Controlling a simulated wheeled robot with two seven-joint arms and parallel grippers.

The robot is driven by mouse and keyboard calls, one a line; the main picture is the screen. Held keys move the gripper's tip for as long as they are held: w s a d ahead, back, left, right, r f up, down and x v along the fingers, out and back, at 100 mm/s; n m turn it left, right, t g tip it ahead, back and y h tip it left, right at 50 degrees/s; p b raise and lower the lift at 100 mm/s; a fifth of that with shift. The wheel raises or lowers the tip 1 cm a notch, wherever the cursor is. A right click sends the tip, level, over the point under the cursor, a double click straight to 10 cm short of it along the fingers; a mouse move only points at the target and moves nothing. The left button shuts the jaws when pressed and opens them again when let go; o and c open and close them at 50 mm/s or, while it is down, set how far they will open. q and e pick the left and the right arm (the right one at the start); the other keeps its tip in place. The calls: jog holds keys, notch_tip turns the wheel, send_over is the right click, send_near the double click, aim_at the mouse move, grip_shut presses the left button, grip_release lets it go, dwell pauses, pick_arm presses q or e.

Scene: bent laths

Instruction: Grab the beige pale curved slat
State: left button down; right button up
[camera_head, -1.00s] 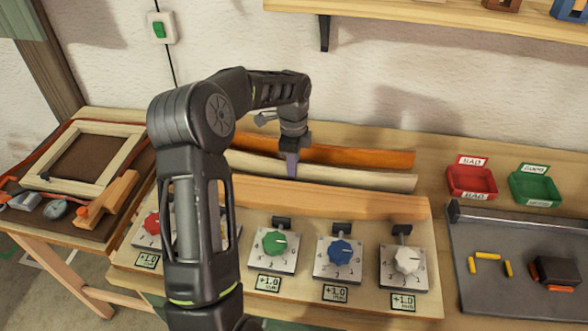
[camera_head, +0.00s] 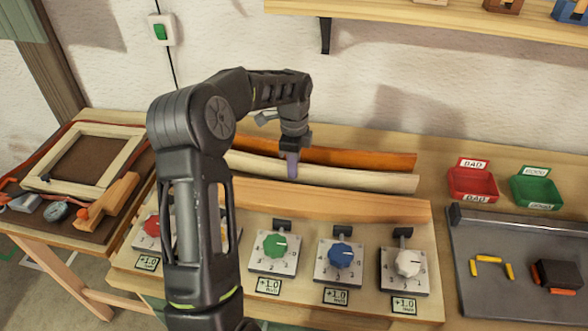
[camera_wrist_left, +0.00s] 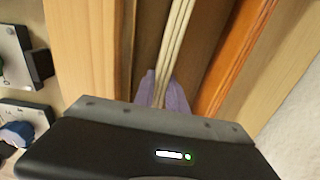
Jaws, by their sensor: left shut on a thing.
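The beige pale curved slat (camera_head: 350,178) lies lengthwise on the bench, between an orange-brown slat (camera_head: 365,159) behind it and a thick wooden board in front. My left gripper (camera_head: 291,166) reaches down onto the pale slat from above. In the left wrist view the purple fingertips (camera_wrist_left: 163,92) stand on both sides of the pale slat (camera_wrist_left: 178,40) and are shut on it. The slat's left part is hidden behind my arm in the head view. My right gripper is not in view.
The wooden board (camera_head: 330,199) runs close in front, with a row of dials such as the blue one (camera_head: 340,254) before it. A red bin (camera_head: 472,183), a green bin (camera_head: 537,191) and a grey tray (camera_head: 480,225) are at right. A shelf (camera_head: 400,14) hangs above.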

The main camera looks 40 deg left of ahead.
pick_arm(q)
notch_tip(320, 180, up, 9)
jog(key=shift+f+b, duration=0.2)
jog(key=shift+b, duration=0.3)
jog(key=shift+r, duration=0.35)
jog(key=shift+d, duration=0.1)
